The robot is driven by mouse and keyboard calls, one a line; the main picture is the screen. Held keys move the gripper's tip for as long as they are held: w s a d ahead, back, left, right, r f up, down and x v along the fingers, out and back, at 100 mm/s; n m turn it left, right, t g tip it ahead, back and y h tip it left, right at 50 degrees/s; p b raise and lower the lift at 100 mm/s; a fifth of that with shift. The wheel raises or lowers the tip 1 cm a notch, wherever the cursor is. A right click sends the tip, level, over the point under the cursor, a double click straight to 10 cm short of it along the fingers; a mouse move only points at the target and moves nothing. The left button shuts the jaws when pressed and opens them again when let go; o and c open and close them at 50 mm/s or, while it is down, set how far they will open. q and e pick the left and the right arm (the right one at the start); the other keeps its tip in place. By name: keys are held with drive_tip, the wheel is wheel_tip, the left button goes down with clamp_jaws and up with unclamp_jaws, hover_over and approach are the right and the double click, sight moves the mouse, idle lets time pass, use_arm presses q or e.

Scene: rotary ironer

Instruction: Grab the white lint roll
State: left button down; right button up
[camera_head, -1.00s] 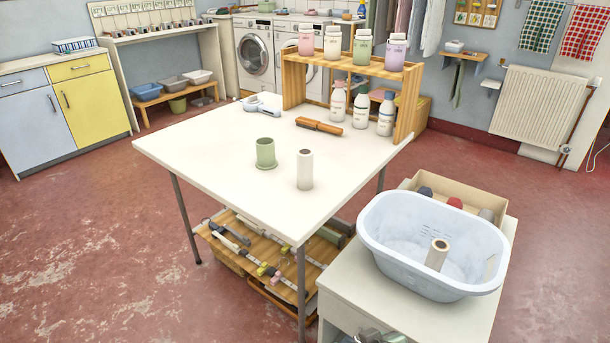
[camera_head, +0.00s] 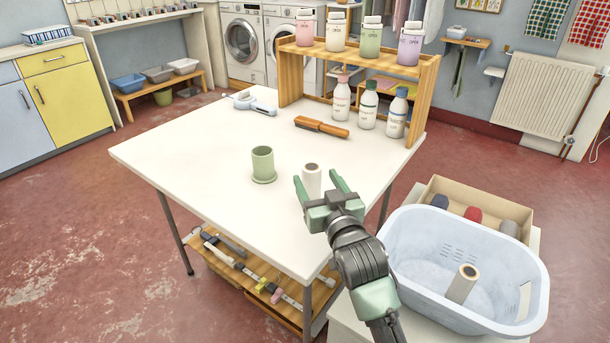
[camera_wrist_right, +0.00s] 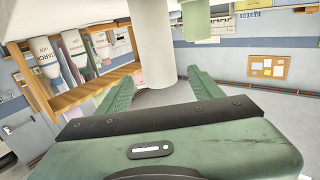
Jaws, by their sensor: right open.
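The white lint roll (camera_head: 312,180) stands upright on the white table (camera_head: 200,150), near its front right edge. My right gripper (camera_head: 317,178) is open, its green fingers pointing toward the roll from the near side. In the right wrist view the picture is inverted, and the roll (camera_wrist_right: 152,45) hangs down from the top between the open fingertips. I cannot tell if the fingers touch it; nothing is gripped. My left gripper is not in view.
A green cup (camera_head: 263,164) stands just left of the roll. A brush (camera_head: 321,127) and a shelf with bottles (camera_head: 430,85) are behind. A pale blue tub (camera_head: 400,235) holding another roll (camera_head: 463,284) is at the right.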

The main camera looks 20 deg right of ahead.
sight(309, 164)
drive_tip(key=shift+w+r, duration=0.25)
drive_tip(key=shift+w, duration=0.35)
drive_tip(key=w+b, duration=0.1)
drive_tip(key=w, duration=0.4)
drive_tip(key=shift+w, duration=0.3)
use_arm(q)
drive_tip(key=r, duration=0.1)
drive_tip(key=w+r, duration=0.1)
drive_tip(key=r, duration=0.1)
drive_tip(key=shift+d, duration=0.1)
use_arm(e)
clamp_jaws()
